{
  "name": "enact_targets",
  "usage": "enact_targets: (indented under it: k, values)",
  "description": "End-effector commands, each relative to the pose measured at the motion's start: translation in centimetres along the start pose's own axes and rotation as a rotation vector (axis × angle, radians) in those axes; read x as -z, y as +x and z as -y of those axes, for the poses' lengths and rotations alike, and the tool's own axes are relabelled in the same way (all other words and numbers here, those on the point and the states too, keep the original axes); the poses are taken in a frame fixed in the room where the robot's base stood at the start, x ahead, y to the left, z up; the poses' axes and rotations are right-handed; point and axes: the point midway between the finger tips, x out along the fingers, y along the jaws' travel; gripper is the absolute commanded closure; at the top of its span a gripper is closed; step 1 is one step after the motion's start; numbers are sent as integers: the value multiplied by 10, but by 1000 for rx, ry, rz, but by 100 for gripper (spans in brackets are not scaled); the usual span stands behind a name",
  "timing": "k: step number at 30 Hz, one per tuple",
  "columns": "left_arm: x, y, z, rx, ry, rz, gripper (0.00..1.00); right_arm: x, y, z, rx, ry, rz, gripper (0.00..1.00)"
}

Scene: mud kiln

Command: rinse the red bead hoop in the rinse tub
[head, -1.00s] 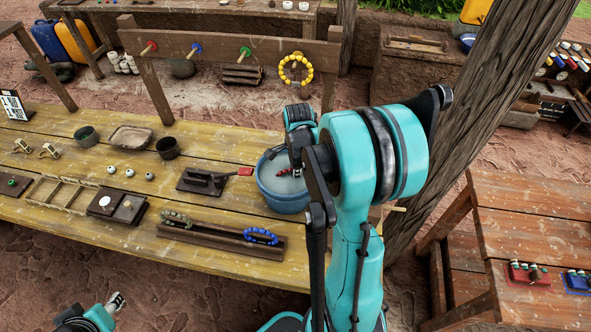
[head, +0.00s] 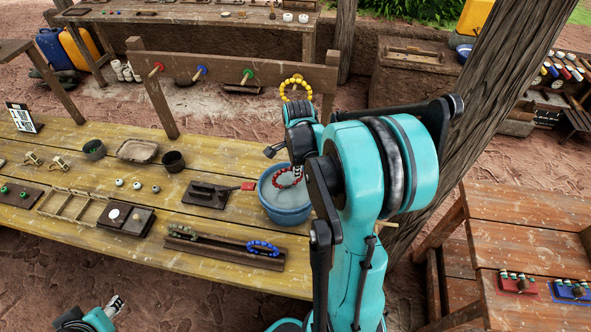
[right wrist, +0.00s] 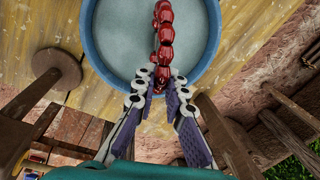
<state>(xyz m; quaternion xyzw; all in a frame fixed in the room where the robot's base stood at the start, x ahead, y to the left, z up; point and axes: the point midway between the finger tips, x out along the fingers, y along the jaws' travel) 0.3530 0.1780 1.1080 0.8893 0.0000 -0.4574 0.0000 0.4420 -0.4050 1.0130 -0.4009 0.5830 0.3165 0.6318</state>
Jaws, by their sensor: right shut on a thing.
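The red bead hoop (head: 276,179) is held over the blue rinse tub (head: 287,214), its ring showing against the pale water. My right gripper (head: 299,168) is shut on the hoop, its fingers partly hidden by my arm in the head view. In the right wrist view the fingertips (right wrist: 160,78) pinch the near end of the hoop (right wrist: 164,35), which hangs over the water inside the tub rim (right wrist: 92,45). I cannot tell whether its lowest beads touch the water. My left gripper (head: 115,305) is low at the bottom left, away from the table, its opening unclear.
A dark block with a red-tipped tool (head: 208,193) lies left of the tub. A blue bead hoop (head: 262,248) rests on a wooden trough. A peg rail (head: 225,68) with a yellow bead hoop (head: 296,88) stands behind. A post rises at right.

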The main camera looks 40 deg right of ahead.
Motion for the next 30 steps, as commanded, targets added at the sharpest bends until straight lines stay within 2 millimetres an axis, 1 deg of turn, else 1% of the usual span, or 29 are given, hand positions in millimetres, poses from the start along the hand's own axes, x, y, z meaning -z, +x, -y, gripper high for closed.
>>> enact_targets:
  k: [1,13,17,30]
  values:
    - [4,-5,0,0,0,0,60,0,-7,1,0,0,0,100]
    - [18,-24,0,0,0,0,60,0,-38,5,0,0,0,100]
    - [19,-26,0,0,0,0,60,0,-42,6,0,0,0,100]
    - [18,-25,0,0,0,0,60,0,-41,6,0,0,0,100]
